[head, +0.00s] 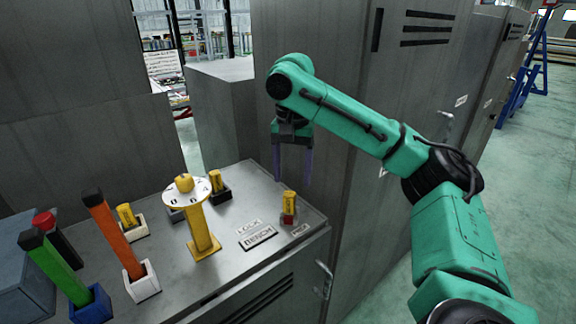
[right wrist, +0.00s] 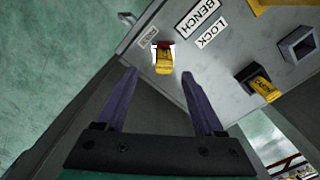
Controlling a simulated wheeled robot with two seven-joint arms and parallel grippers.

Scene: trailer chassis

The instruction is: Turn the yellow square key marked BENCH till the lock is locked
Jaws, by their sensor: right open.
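A yellow square key (head: 290,201) stands upright in a small red-and-grey base near the cabinet top's front right corner. The BENCH plate (head: 259,238) and LOCK plate (head: 249,227) lie to its left. The key also shows in the right wrist view (right wrist: 164,65), just beyond the fingertips; I cannot read its marking. My right gripper (head: 293,177) points down with its two purple fingers apart and empty, above the key in the head view and not touching it. My left gripper is not in view.
A yellow post with a white round disc (head: 202,225) stands left of the plates. Another yellow key (head: 215,181) sits in a dark socket behind it. Green (head: 58,270) and orange (head: 114,236) bars stand in holders at left. A tall grey cabinet (head: 335,90) rises behind my right gripper.

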